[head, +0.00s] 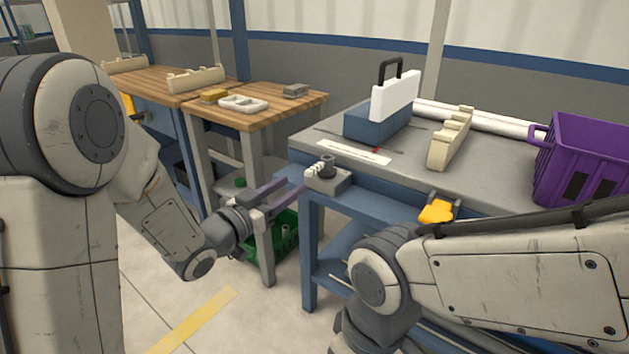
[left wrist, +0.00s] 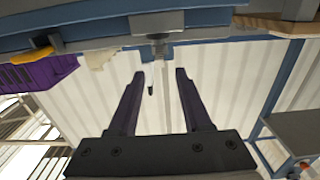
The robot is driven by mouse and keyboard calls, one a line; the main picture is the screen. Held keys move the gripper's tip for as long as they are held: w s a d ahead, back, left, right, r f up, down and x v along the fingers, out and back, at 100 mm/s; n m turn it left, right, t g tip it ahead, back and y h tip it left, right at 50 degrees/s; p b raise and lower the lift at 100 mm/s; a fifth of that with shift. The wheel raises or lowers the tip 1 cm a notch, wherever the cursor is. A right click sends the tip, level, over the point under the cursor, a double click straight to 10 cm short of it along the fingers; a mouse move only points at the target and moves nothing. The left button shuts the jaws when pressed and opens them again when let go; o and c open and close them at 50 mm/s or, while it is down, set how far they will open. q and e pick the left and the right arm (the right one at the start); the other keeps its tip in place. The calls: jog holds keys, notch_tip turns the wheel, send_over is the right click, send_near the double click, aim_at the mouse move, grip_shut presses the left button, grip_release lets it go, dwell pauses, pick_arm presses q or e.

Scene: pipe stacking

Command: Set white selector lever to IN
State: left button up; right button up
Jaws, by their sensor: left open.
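A grey control box (head: 328,180) sits at the front left corner of the grey-topped bench. It carries a dark round knob and small white parts (head: 311,170) on its left side. I cannot tell which of these is the selector lever, how it is set, or where IN is marked. My right gripper is out of view.
The grey bench (head: 470,165) holds a blue box with a white panel (head: 395,97), a cream notched rack (head: 450,138), white pipes and a purple crate (head: 585,160). A wooden bench (head: 262,118) stands left, with a green bin (head: 285,238) below. A gap separates the benches.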

aim_at(307, 174)
pick_arm(q)
jog(key=b+x, duration=0.1)
jog(key=x, duration=0.8)
jog(key=shift+w+d, duration=0.25)
grip_shut()
dwell(1.0)
